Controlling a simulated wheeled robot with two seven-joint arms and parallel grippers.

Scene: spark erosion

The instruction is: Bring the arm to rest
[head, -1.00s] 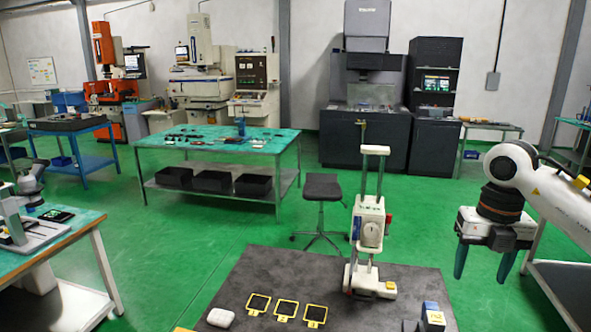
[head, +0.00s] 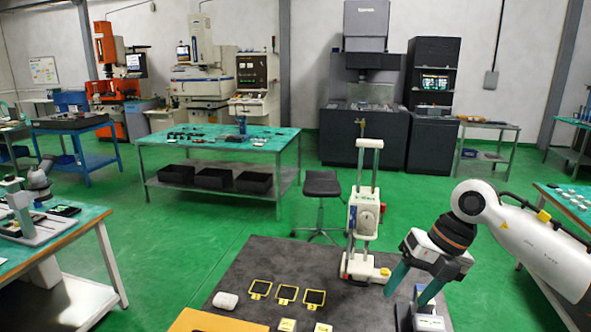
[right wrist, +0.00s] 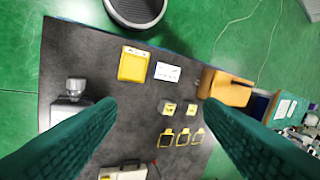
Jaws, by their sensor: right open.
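My right gripper (head: 407,298) hangs from the right arm over the right part of the dark table mat (head: 262,262). Its two teal fingers are spread apart and point down. In the right wrist view the fingers of this gripper (right wrist: 158,108) frame the mat from above, with nothing held between them. A grey device (head: 430,318) stands just below and beside the fingertips in the head view; I cannot tell how large the gap is. My left gripper is in neither current view.
A white upright stand (head: 364,215) rises left of the gripper. Yellow-framed dark squares (head: 287,294), a white rounded object (head: 226,301) and yellow-labelled blocks (head: 287,325) lie on the mat. A yellow box (right wrist: 133,64) and white card (right wrist: 167,72) show too. A stool (head: 322,185) stands behind.

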